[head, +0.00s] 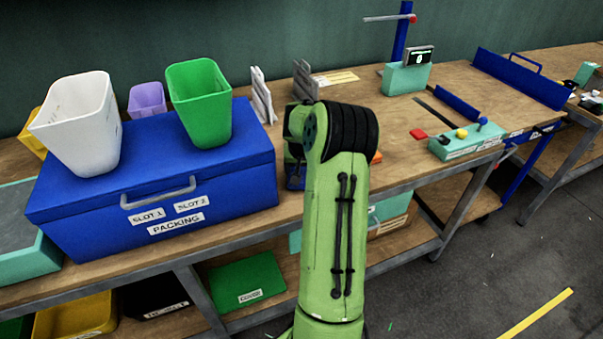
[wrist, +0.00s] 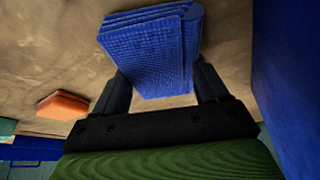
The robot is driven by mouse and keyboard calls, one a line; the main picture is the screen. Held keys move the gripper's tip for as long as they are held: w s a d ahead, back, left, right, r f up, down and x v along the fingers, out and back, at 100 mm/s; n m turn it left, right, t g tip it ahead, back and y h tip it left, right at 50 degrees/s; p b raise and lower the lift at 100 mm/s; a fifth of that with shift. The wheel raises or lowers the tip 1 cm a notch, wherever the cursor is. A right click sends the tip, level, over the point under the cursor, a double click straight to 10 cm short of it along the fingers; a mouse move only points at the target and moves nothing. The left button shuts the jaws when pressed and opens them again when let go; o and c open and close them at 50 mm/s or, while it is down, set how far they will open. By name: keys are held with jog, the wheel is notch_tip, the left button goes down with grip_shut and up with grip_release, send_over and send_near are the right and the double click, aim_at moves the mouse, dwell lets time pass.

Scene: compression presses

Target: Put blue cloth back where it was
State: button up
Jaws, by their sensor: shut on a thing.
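The blue cloth (wrist: 150,50) is a folded, layered pad with a woven texture, in the upper middle of the wrist view. My gripper (wrist: 160,80) is shut on it, with one dark finger at each side. Bare wood shows around the cloth; I cannot tell whether it touches the bench.
A blue PACKING box (head: 240,180) stands left of my arm, with a white bin (head: 80,125) and a green bin (head: 203,110) on its lid. An orange block (wrist: 62,104) lies near the cloth. Grey upright holders (head: 262,95) stand behind. A teal button box (head: 465,142) is at right.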

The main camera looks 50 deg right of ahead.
jog(key=shift+f, duration=0.35)
jog(key=o, duration=1)
jog(key=shift+r, duration=0.1)
jog(key=p+v, duration=0.3)
jog(key=v, duration=0.9)
jog(key=shift+s, duration=0.1)
